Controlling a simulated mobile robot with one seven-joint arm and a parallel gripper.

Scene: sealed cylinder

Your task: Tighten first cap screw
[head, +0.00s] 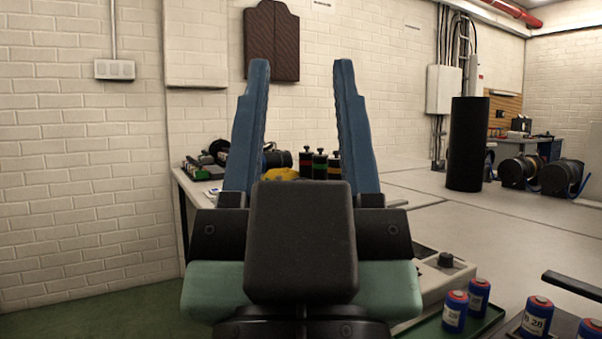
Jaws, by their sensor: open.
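My gripper (301,72) is in the middle of the head view, with two blue fingers pointing up and spread wide apart. It is open, and nothing shows held between the fingers. No cap screw can be made out in this view. Several small dark cylinders with coloured bands (320,165) stand on the far bench, seen between and behind the fingers. Small blue cylinders with red tops (455,311) stand at the lower right. I cannot tell which cylinder the cap screw belongs to. The gripper's dark body hides part of the benches.
The far bench (187,190) stands against the brick wall. A grey box with a black knob (431,287) and a green tray (487,321) are at the lower right. A tall black cylinder (467,145) stands farther back. Dark drums (562,178) lie at the far right.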

